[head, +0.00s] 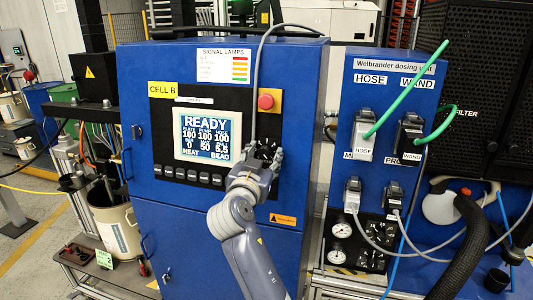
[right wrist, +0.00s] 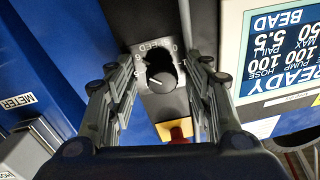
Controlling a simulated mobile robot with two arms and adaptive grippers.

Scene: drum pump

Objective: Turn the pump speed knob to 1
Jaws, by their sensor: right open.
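The pump speed knob (right wrist: 162,75) is a round black knob on a light plate marked SPEED with numbers around it, seen upside down in the right wrist view. Its exact setting is hard to read. In the head view the knob's dark plate (head: 266,149) shows only partly above my right gripper (head: 261,163), on the blue cabinet front right of the screen. In the right wrist view my right gripper (right wrist: 158,70) is open, with one finger on each side of the knob. I see no clear contact. My left gripper is not in view.
The screen (head: 207,134) reads READY, with a row of buttons below. A red stop button (head: 266,101) on a yellow plate is above the knob. A grey cable hangs down the cabinet close to the knob. The dosing unit (head: 387,80) with hoses stands right.

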